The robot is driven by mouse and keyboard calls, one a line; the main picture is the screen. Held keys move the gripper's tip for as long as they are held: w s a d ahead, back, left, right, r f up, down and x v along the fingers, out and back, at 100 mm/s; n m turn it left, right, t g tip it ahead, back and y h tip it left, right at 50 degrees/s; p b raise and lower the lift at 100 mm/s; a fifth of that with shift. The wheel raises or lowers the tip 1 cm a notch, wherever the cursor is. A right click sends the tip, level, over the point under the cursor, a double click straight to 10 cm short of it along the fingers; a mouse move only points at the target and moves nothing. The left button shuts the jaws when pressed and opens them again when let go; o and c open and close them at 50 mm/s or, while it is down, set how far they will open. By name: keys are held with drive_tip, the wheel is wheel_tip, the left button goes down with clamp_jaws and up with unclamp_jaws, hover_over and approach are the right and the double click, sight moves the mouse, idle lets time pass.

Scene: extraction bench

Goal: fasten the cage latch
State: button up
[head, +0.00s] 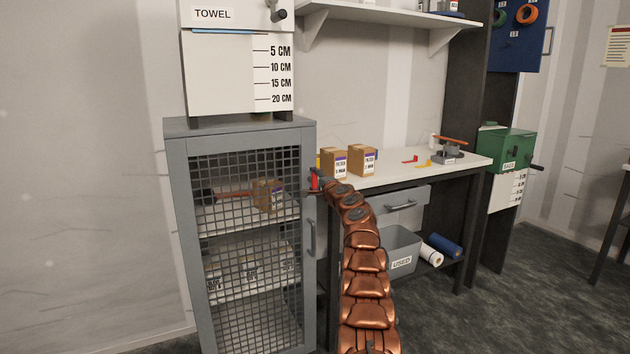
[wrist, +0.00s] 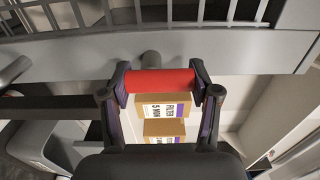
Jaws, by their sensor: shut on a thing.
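The grey cage (head: 179,230) stands at the left with a wire mesh door that looks shut against its frame. The latch has a red grip (head: 314,180) at the upper right edge of the cage; it also shows in the wrist view as a red bar (wrist: 158,81) beside a grey post. My gripper (head: 321,184) is at that edge; in the wrist view its two fingers (wrist: 162,88) are closed on the two ends of the red grip. The latch's seat is hidden, so I cannot tell whether it is engaged.
Cardboard filter boxes (head: 362,160) stand on the white bench (head: 400,172) to the right of the cage. A filter box (head: 268,195) sits on a shelf inside the cage. A towel dispenser (head: 220,80) is above it. A grey bin (head: 401,264) sits under the bench.

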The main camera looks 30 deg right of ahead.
drive_tip(key=shift+d, duration=0.1)
idle(0.3)
drive_tip(key=o, duration=1.2)
drive_tip(key=shift+c, duration=0.2)
drive_tip(key=shift+s, duration=0.25)
drive_tip(key=shift+s+a+r, duration=0.1)
drive_tip(key=shift+s+a, duration=0.05)
drive_tip(key=shift+s, duration=0.55)
drive_tip(key=shift+s+a+r, duration=0.1)
drive_tip(key=shift+s, duration=0.55)
drive_tip(key=shift+s+f, duration=0.2)
drive_tip(key=shift+s, duration=0.5)
approach(316, 180)
drive_tip(key=shift+s+d+f, duration=0.15)
drive_tip(key=shift+s+d, duration=0.05)
drive_tip(key=shift+s, duration=0.2)
